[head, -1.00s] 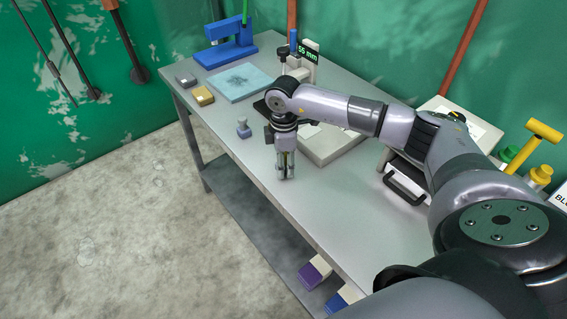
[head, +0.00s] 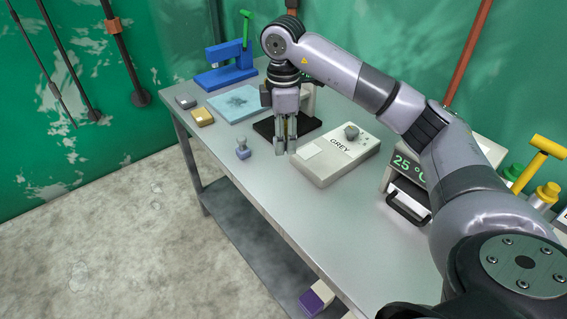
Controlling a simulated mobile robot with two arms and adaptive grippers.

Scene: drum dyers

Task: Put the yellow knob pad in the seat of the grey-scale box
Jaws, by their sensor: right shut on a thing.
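The grey-scale box (head: 335,168) is a pale box lettered GREY, lying on the metal table. It has a dark grey knob on its far right part and a lighter square, seemingly the seat (head: 312,149), on its left part. My right gripper (head: 286,151) points straight down just left of the box and is shut. A trace of yellow shows between its fingers, seemingly the yellow knob pad (head: 291,126), mostly hidden by them. Whether it touches the table or box is unclear. My left gripper is out of view.
A blue-grey knob piece (head: 243,149) stands left of the gripper. A black tray (head: 266,128) lies behind it. A pale blue mat (head: 235,103), a gold block (head: 203,116) and a blue press (head: 226,76) are farther back. The 25° device (head: 408,178) stands right. The near tabletop is clear.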

